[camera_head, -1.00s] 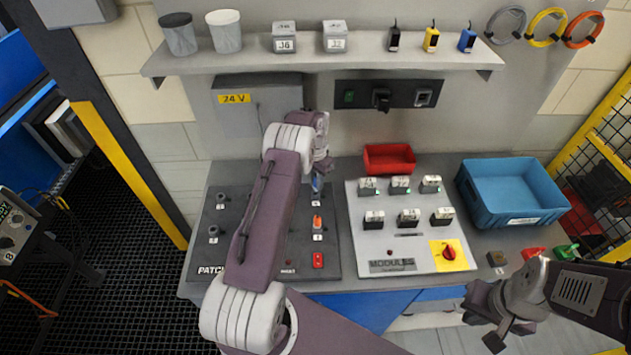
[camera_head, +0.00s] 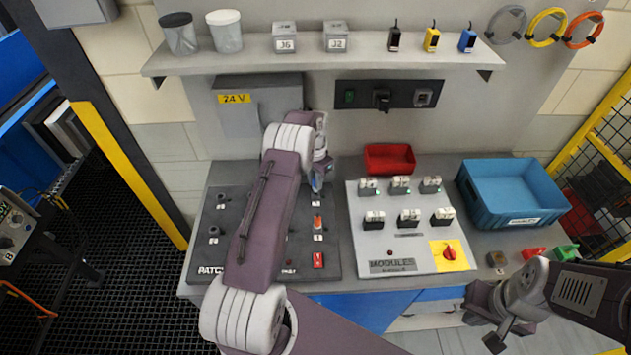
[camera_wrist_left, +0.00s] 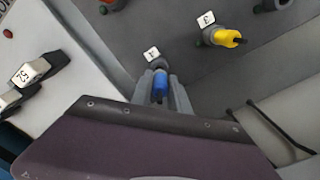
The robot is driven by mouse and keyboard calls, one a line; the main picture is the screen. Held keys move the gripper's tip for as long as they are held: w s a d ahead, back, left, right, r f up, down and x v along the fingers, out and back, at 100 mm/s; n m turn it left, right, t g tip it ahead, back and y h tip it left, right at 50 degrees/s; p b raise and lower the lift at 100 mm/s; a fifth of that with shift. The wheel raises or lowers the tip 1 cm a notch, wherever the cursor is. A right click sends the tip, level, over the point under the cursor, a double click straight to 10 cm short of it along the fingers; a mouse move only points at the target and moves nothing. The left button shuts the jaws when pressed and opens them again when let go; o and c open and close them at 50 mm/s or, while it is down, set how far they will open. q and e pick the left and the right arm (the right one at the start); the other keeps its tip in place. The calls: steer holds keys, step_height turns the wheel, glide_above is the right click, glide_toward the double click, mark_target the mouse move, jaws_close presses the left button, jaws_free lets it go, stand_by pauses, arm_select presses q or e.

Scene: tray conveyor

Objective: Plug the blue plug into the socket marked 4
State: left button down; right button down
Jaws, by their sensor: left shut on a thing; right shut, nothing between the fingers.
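My left gripper (camera_wrist_left: 161,94) is shut on the blue plug (camera_wrist_left: 160,83), whose front end points at the round grey socket (camera_wrist_left: 158,63) beside the tag with a 4 (camera_wrist_left: 152,54). Plug and socket line up and look to meet in the left wrist view. I cannot tell how deep the plug sits. In the head view my left gripper (camera_head: 319,184) is low over the dark patch panel (camera_head: 226,258), its arm hiding the panel's middle. My right gripper (camera_head: 497,333) is shut and empty at the lower right, away from the panel.
A yellow plug (camera_wrist_left: 228,38) sits by the tag marked 3. An orange plug (camera_head: 317,222) and a red part (camera_head: 318,260) are on the panel's right side. The grey modules board (camera_head: 430,235) lies right of it, with a red bin (camera_head: 390,158) and blue crate (camera_head: 515,190) behind.

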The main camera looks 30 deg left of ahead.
arm_select(q)
steer(key=shift+f+b, duration=1.2)
steer(key=shift+f, duration=0.5)
steer(key=c, duration=1.2)
jaws_free()
steer(key=shift+r, duration=0.15)
steer(key=shift+r, duration=0.4)
step_height(320, 180, up, 8)
steer(key=shift+r+b, duration=0.1)
steer(key=shift+b, duration=1.15)
